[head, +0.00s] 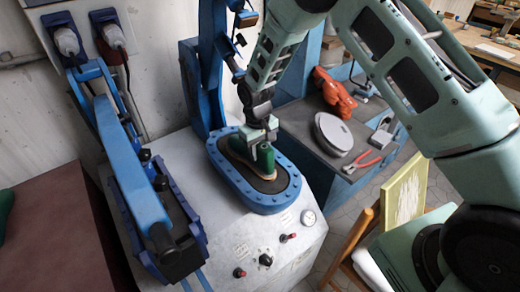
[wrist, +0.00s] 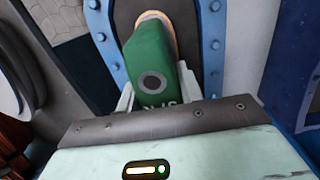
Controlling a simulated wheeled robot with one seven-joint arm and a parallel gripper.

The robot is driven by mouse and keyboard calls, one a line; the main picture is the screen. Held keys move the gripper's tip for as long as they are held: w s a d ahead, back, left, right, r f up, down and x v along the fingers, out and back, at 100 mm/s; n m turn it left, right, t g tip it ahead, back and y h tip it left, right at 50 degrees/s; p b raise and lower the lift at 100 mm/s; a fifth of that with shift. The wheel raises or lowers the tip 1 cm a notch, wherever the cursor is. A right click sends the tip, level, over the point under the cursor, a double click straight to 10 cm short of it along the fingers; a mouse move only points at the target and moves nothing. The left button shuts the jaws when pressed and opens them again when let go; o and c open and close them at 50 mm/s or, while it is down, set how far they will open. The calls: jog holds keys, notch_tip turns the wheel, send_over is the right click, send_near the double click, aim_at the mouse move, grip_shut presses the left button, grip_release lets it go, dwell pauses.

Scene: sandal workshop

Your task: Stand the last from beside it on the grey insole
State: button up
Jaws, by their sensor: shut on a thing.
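The green last (head: 265,160) is upright between the fingers of my gripper (head: 261,138), over the dark bed of the blue-rimmed press (head: 282,195). In the wrist view the last (wrist: 152,62) has a dark round hole in its top, and my gripper (wrist: 157,95) is shut on it with a pale finger on each side. A tan-edged insole (wrist: 171,38) shows under the last, mostly hidden by it; its grey face is hardly visible. The last appears lined up with the insole, but I cannot tell whether it touches.
The press's blue bolted rim surrounds the bed closely. A blue arm (head: 125,170) stands at left on the pale machine top. At right, a dark bench (head: 300,125) holds an orange tool (head: 333,92) and red pliers (head: 361,162). A brown table (head: 55,235) is at far left.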

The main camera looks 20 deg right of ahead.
jog(key=shift+f, duration=0.25)
dwell(0.4)
jog(key=o, duration=1.1)
jog(key=shift+c, duration=0.2)
jog(key=r+b, duration=0.1)
jog(key=r, duration=0.2)
jog(key=r+b, duration=0.1)
jog(key=r, duration=0.3)
jog(key=r+b, duration=0.1)
jog(key=r, duration=0.3)
jog(key=shift+w+a+b, duration=0.25)
jog(key=shift+b, duration=0.15)
jog(key=shift+s+a+r, duration=0.1)
jog(key=shift+r, duration=0.45)
jog(key=s+a+r+n+y, duration=0.15)
jog(key=s+a+r, duration=0.25)
jog(key=s, duration=0.8)
jog(key=s+a+r+n, duration=0.2)
jog(key=s+a+r, duration=0.2)
jog(key=s, duration=0.8)
jog(key=s+d, duration=0.2)
jog(key=s, duration=0.7)
jog(key=shift+s+d+f+n, duration=0.2)
jog(key=shift+s+n, duration=0.15)
jog(key=shift+n, duration=0.1)
